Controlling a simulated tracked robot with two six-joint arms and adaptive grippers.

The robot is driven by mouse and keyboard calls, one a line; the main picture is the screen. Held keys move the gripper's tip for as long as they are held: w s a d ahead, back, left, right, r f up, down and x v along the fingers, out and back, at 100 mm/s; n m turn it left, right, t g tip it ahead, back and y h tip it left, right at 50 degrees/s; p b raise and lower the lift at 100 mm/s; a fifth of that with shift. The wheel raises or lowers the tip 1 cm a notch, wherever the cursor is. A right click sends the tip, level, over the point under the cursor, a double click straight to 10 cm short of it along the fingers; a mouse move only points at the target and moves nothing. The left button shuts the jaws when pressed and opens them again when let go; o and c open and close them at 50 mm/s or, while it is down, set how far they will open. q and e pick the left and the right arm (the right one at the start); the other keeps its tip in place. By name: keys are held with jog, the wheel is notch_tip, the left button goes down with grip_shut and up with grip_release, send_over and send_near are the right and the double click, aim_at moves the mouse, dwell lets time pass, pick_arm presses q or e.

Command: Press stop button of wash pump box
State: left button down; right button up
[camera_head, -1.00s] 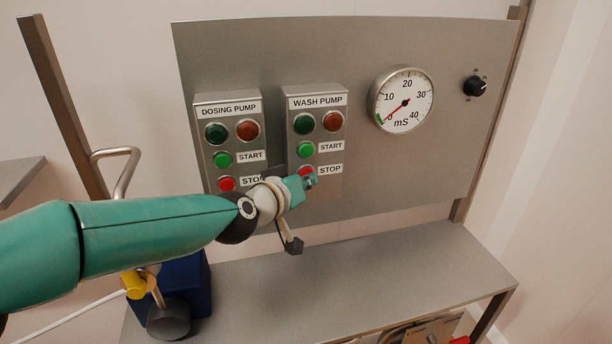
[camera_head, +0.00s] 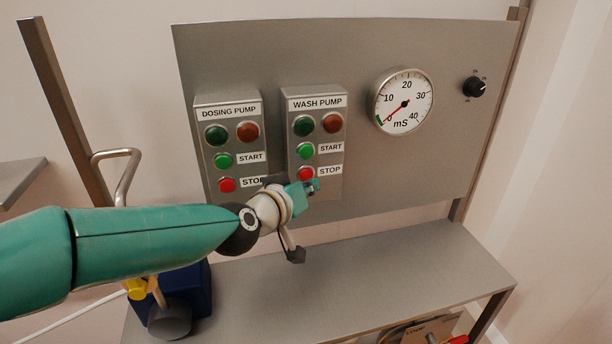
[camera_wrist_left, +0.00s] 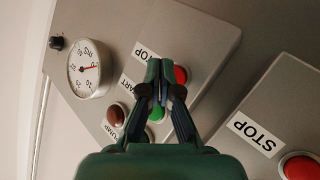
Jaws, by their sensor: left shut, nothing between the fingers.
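The wash pump box (camera_head: 318,137) is a grey box on the upright panel, with a dark green lamp, a dark red lamp, a green start button (camera_head: 306,150) and a red stop button (camera_head: 305,174). My left gripper (camera_head: 313,186) is shut and empty, just below and right of the stop button in the head view. Contact with the box cannot be told. In the left wrist view, the shut fingertips (camera_wrist_left: 160,66) appear beside the red stop button (camera_wrist_left: 181,76) and partly cover the labels and green start button (camera_wrist_left: 156,112). My right gripper is not in view.
The dosing pump box (camera_head: 228,130) is close on the left, with its own red stop button (camera_head: 227,185). A gauge (camera_head: 403,101) and black knob (camera_head: 475,86) are to the right. A metal shelf (camera_head: 400,270) lies below, with a dark blue object (camera_head: 198,293) at its left.

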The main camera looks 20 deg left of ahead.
pick_arm(q)
jog(key=s+d, duration=0.1)
jog(key=s+p, duration=0.1)
jog(key=s+d+p, duration=0.1)
jog(key=s, duration=0.1)
jog(key=shift+d, duration=0.35)
dwell(0.7)
